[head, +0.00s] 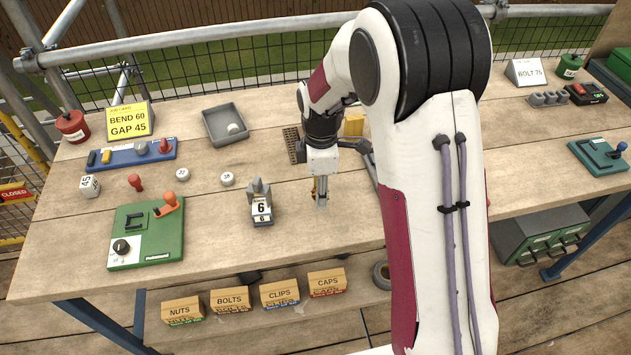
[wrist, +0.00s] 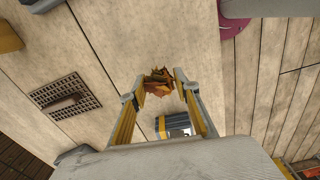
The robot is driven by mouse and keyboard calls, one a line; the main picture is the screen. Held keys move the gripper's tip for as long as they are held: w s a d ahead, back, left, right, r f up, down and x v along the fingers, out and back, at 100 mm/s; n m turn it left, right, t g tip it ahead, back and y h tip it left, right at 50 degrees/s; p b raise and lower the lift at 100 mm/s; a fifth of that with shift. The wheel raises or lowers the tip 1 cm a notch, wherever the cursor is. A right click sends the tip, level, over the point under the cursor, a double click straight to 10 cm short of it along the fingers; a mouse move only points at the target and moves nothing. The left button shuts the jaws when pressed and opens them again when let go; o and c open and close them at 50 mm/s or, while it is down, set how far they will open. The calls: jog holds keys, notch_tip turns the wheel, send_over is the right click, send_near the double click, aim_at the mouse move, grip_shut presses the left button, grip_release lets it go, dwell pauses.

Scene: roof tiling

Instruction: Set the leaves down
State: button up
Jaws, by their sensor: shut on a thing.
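My gripper (wrist: 160,82) is shut on a small clump of brown and orange leaves (wrist: 158,84), which sits between its two fingertips in the wrist view. In the head view my gripper (head: 321,204) points down over the middle of the wooden bench (head: 350,225), to the right of a grey counter showing 6. The leaves are too small to make out clearly there. Whether they touch the bench top cannot be told.
The counter (head: 261,205) stands close on the left. A dark grate (wrist: 66,96) with something lying on it is nearby. Bare planks lie between the counter and punch board.

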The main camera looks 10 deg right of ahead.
jog(key=shift+w, duration=1.8)
jog(key=shift+w, duration=0.75)
jog(key=shift+w+f, duration=0.1)
jog(key=shift+f, duration=1.45)
jog(key=shift+f, duration=0.2)
jog(key=o, duration=0.8)
jog(key=shift+r, duration=0.1)
notch_tip(320, 180, up, 8)
jog(key=shift+s+f, duration=0.2)
